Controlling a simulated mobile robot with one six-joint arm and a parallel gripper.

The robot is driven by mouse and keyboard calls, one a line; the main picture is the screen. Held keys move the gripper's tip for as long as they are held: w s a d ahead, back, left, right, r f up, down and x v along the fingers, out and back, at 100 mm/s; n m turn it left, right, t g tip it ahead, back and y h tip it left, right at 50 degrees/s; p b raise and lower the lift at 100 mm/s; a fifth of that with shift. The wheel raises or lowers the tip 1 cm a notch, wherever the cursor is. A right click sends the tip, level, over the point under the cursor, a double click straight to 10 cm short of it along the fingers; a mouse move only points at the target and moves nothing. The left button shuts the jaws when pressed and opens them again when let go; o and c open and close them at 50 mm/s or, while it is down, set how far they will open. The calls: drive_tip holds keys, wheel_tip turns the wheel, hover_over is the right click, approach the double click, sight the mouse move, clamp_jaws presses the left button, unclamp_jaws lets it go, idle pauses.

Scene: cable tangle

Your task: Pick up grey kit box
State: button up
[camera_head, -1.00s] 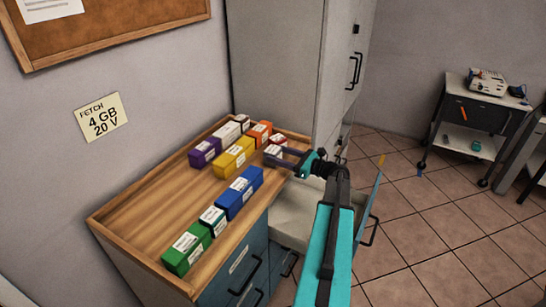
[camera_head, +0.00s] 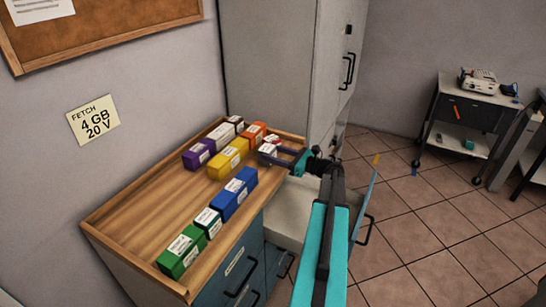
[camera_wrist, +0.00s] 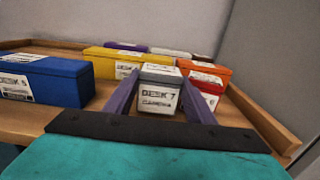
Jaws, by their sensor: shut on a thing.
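The grey kit box (camera_wrist: 159,97) has a light grey lid and a white label reading "DESK", with "CAMERA" below. In the wrist view it stands between the two purple fingers of my gripper (camera_wrist: 158,88), which is shut on it. In the head view the grey box (camera_head: 267,149) is small and partly covered by my gripper (camera_head: 279,154), at the right end of the wooden desk top. I cannot tell whether its base is clear of the wood.
A red box (camera_wrist: 211,100) is close by the right finger, with an orange box (camera_wrist: 207,72) behind it. A yellow box (camera_wrist: 112,66) is just left and a blue box (camera_wrist: 55,82) farther left. The desk's raised wooden rim (camera_wrist: 262,120) runs along the right.

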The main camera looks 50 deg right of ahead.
drive_tip(key=shift+r, duration=0.45)
drive_tip(key=shift+s+a+r+b, duration=0.1)
drive_tip(key=shift+r+b, duration=0.1)
drive_tip(key=shift+r, duration=0.25)
drive_tip(key=shift+s+a+r+b, duration=0.1)
drive_tip(key=shift+r+b, duration=0.1)
drive_tip(key=shift+r, duration=0.2)
drive_tip(key=s+a+r+b, duration=0.1)
drive_tip(key=s+a, duration=0.5)
drive_tip(key=s, duration=0.8)
drive_tip(key=shift+a+r+b, duration=0.2)
drive_tip(key=shift+b, duration=0.65)
drive_tip(key=shift+s, duration=0.2)
